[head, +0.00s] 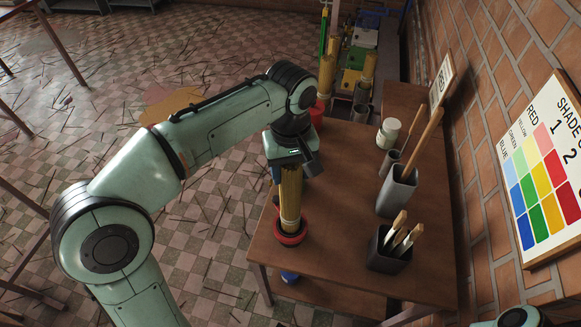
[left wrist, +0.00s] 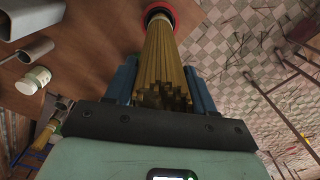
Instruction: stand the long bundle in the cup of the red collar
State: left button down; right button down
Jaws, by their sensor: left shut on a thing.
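The long bundle (head: 291,195) is a tan sheaf of thin sticks with a paler band near its lower end. It stands about upright in my left gripper (head: 289,172), whose blue fingers close on its upper part. In the left wrist view the bundle (left wrist: 164,60) runs away from the fingers (left wrist: 162,88) to the red collar (left wrist: 158,8). The red collar (head: 291,239) is a ring with a dark cup near the table's left edge. The bundle's lower end is at the cup's opening; how deep it sits is hidden. My right gripper is not in view.
On the wooden table (head: 345,215) stand a grey square holder (head: 397,192), a dark brush pot (head: 388,250) and a white jar (head: 388,133). Other upright bundles (head: 326,76) stand beyond the far end. A brick wall with a colour chart (head: 553,170) is at the right.

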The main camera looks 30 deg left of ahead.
pick_arm(q)
jog(key=shift+c, duration=1.5)
grip_release()
notch_tip(320, 180, up, 14)
jog(key=p, duration=0.3)
jog(key=shift+f+p, duration=0.25)
jog(key=shift+p, duration=0.15)
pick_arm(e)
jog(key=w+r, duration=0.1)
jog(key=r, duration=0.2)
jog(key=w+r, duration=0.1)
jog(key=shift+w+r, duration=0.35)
